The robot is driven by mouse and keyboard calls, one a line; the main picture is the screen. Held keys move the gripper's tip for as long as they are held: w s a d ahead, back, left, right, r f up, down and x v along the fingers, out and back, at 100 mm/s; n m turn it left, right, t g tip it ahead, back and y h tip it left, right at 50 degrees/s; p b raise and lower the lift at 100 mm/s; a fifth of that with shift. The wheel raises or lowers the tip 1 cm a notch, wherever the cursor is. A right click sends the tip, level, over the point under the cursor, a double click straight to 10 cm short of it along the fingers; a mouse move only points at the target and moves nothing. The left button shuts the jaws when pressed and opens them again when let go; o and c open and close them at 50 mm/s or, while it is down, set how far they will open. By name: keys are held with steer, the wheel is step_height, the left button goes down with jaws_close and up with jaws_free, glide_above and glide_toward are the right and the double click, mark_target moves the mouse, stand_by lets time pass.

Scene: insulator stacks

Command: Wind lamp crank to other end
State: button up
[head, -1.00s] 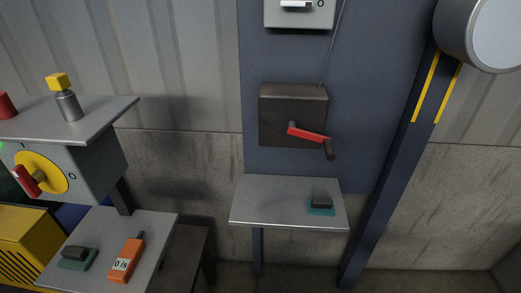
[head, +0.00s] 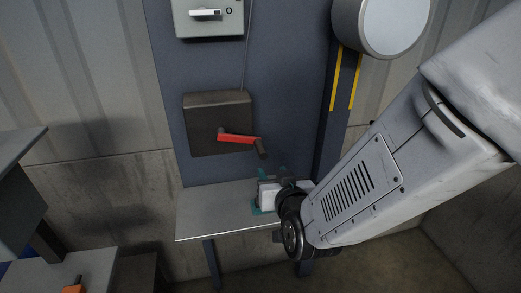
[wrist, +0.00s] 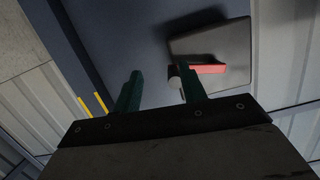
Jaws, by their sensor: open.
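The crank has a red arm (head: 238,138) on a dark brown box (head: 203,128) on the blue panel. The arm points right and slightly down to a dark handle (head: 262,149). My gripper (head: 272,172) is open and empty, below the handle and above the shelf. In the wrist view my gripper (wrist: 162,80) shows two green fingers spread apart. There the red arm (wrist: 208,69) is beside the right finger, which partly hides the handle (wrist: 175,82). I see no contact. The round lamp (head: 395,25) is at the upper right.
A grey shelf (head: 205,215) juts out below the box; my arm hides its right part. A switch box (head: 208,22) hangs above, with a thin cable (head: 246,60) running down beside it. A dark post (head: 335,120) stands right. Another shelf (head: 15,155) is at left.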

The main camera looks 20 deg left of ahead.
mark_target(260, 150)
steer(key=w+a, duration=0.1)
steer(key=w, duration=0.1)
steer(key=w+a+r+t, duration=0.1)
steer(key=w+a, duration=0.1)
steer(key=w+a+r+t+y, duration=0.1)
steer(key=w+a, duration=0.1)
steer(key=shift+a, duration=0.2)
steer(key=shift+r, duration=0.1)
jaws_close()
